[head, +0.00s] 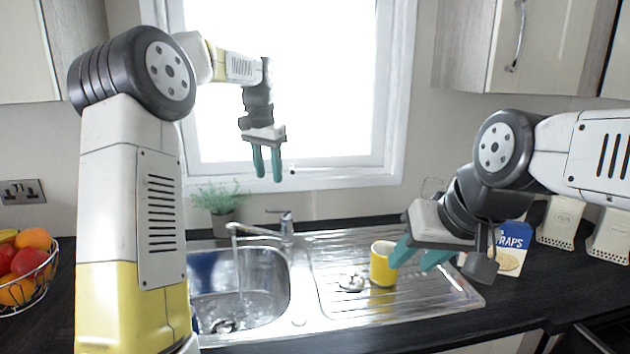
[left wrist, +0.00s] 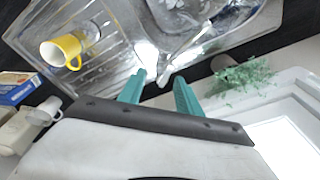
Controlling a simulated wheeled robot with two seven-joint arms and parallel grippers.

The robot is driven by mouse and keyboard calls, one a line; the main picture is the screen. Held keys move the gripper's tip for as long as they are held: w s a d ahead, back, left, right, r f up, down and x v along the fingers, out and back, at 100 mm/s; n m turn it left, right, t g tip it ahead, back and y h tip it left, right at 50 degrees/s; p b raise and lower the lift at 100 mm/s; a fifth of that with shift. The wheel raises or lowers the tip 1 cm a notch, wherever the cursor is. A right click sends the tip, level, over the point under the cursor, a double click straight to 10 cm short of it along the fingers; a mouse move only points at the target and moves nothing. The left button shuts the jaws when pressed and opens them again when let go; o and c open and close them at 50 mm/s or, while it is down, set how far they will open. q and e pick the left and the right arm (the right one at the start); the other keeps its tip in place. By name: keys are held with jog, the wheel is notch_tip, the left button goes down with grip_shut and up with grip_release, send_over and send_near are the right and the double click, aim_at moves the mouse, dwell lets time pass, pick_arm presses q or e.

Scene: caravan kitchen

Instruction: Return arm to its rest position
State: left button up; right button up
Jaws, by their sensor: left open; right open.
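My left arm rises at the left of the head view and bends over to the right. Its left gripper (head: 267,164) hangs in front of the window, fingers pointing down, open and empty. In the left wrist view its teal fingers (left wrist: 158,92) are apart with nothing between them. My right arm comes in from the right. Its right gripper (head: 420,256) is open, beside and partly in front of the yellow mug (head: 381,266) on the drainboard. Whether its near finger touches the mug cannot be told. The mug also shows in the left wrist view (left wrist: 61,51).
The sink (head: 265,280) has its tap (head: 284,232) running. A potted plant (head: 217,205) stands behind it. A wire fruit bowl (head: 40,285) is at the left. A blue wraps box (head: 512,250) and cream canisters (head: 560,222) stand at the right. Wall cupboards hang above both sides.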

pick_arm(q)
jog(key=s+r+n+t, duration=0.1)
jog(key=s+r, duration=0.3)
jog(key=s, duration=0.6)
jog(key=s+f+n+t+h, duration=0.1)
jog(key=s+f+n, duration=0.1)
jog(key=s, duration=0.9)
jog(key=s+f+n+t, duration=0.2)
jog(key=s+f, duration=0.3)
jog(key=s, duration=0.7)
jog(key=shift+d+h, duration=0.15)
jog(key=shift+h, duration=0.25)
